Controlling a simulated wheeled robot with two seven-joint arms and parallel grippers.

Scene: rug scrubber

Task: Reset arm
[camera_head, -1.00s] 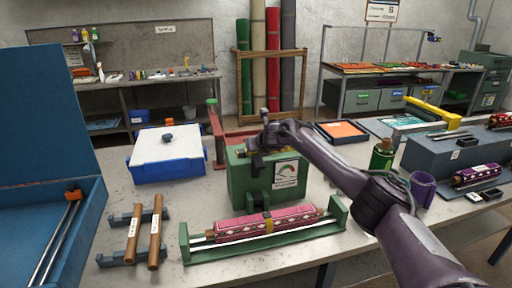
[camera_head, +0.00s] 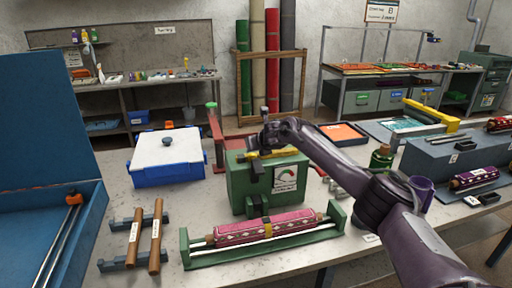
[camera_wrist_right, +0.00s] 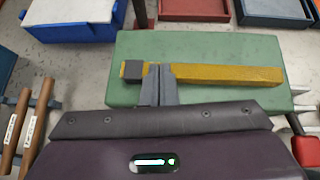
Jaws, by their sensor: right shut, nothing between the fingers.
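My right arm reaches in from the right in the head view, and its right gripper (camera_head: 256,170) hangs over the green box (camera_head: 236,192) with the gauge label. The gripper is shut with nothing between its fingers. In the right wrist view, the right gripper (camera_wrist_right: 158,72) is over the green box's top (camera_wrist_right: 205,50), overlapping the left end of a yellow bar (camera_wrist_right: 220,76). Whether the fingers touch the bar is unclear. The yellow bar also shows on the box in the head view (camera_head: 278,153). My left gripper is not in view.
A patterned pink roller (camera_head: 285,222) lies in a green cradle in front of the box. A blue-and-white case (camera_head: 168,165), brown rods (camera_head: 156,238) and an open blue case (camera_head: 90,225) are to the left.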

